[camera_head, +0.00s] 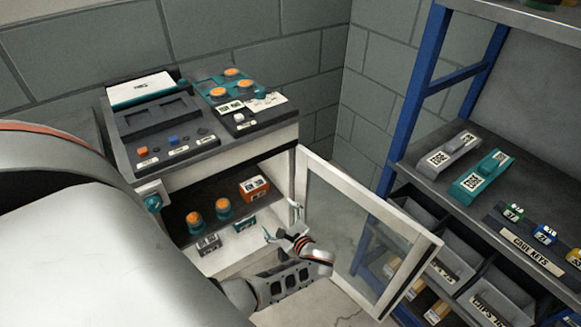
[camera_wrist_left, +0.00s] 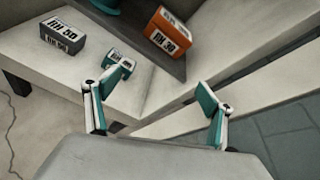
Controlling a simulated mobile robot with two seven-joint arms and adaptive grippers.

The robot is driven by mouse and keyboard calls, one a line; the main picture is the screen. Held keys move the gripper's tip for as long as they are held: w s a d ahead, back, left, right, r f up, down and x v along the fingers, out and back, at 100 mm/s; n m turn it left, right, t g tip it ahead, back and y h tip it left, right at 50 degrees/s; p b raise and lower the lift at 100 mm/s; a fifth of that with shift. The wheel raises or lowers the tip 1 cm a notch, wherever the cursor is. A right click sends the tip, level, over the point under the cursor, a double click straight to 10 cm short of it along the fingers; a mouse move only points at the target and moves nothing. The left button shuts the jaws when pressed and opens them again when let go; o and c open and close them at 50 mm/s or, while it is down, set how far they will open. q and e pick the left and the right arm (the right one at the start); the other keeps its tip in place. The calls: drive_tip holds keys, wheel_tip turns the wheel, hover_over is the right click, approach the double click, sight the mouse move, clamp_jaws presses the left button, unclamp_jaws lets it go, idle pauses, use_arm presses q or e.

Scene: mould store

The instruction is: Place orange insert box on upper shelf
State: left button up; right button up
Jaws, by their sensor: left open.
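The orange insert box (camera_head: 254,189), with a white label, sits on the dark shelf (camera_head: 177,222) inside the open cabinet, near its right side. It also shows at the top of the left wrist view (camera_wrist_left: 167,32), on the dark shelf's corner. My left gripper (camera_head: 282,222) is in front of the cabinet opening, below and right of the box. In the left wrist view the gripper (camera_wrist_left: 152,98) has its fingers wide apart with nothing between them. It is apart from the box. My right gripper is not in view.
Two orange-topped teal pieces (camera_head: 223,208) stand on the dark shelf. A grey labelled box (camera_head: 208,243) and a small teal block (camera_head: 244,223) lie on the pale lower level. The glazed door (camera_head: 365,225) stands open at right. A blue rack (camera_head: 405,105) is beyond.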

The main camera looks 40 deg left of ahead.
use_arm(q)
drive_tip(key=d+r+n+t+h, duration=0.55)
drive_tip(key=d+r+h, duration=0.25)
drive_tip(key=d, duration=0.4)
drive_tip(key=s+d+f+n+h, duration=0.1)
drive_tip(key=s+d+n+h, duration=0.2)
drive_tip(key=s, duration=0.7)
drive_tip(key=s+d+f+n+h, duration=0.2)
drive_tip(key=s+d+n+h, duration=0.1)
drive_tip(key=s+d, duration=0.4)
drive_tip(key=s+h, duration=0.1)
drive_tip(key=s, duration=0.2)
drive_tip(key=shift+d+f, duration=0.2)
drive_tip(key=shift+d, duration=0.1)
